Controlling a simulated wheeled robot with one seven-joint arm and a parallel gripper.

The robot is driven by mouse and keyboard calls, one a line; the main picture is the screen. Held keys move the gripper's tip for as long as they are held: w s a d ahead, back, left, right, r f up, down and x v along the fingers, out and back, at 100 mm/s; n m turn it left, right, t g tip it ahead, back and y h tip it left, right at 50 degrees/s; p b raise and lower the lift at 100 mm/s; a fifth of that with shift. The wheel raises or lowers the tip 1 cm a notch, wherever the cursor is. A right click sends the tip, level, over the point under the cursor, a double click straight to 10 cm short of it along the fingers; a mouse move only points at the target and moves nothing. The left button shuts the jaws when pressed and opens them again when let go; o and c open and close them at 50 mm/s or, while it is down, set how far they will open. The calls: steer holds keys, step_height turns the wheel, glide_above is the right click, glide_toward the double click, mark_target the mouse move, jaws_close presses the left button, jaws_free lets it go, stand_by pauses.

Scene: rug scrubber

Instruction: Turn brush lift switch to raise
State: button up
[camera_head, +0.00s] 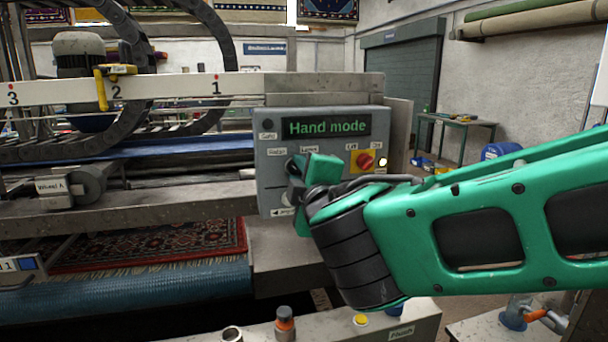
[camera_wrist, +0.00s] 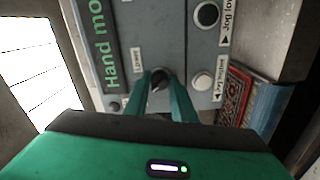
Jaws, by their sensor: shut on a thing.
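A grey control box (camera_head: 263,170) faces me, its display (camera_head: 325,127) reading "Hand mode". My gripper (camera_wrist: 164,80) is shut on a small black knob, the brush lift switch (camera_wrist: 158,79), with one finger on each side of it. A label reading "Lower" (camera_wrist: 138,66) sits beside the knob. In the head view my gripper (camera_head: 295,172) covers most of the switch. The small label to the left (camera_head: 276,151) is too blurred to read surely. Which way the knob points is hard to tell between the fingers.
A red rotary switch (camera_head: 365,161) on a yellow plate sits right of my gripper. A black button (camera_wrist: 207,15) and a white button (camera_wrist: 203,80) with jog labels are close by. A patterned rug (camera_head: 150,246) lies on the machine below left. Orange-topped and yellow buttons stand in front.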

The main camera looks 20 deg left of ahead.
steer(key=shift+w+d+r+n, duration=0.1)
steer(key=shift+w+d+n, duration=0.1)
steer(key=shift+w+n, duration=0.1)
stand_by(0.4)
steer(key=o, duration=1)
steer(key=shift+o, duration=0.3)
steer(key=shift+s+a, duration=0.1)
steer(key=shift+s, duration=0.1)
steer(key=v, duration=1)
steer(key=shift+s, duration=0.2)
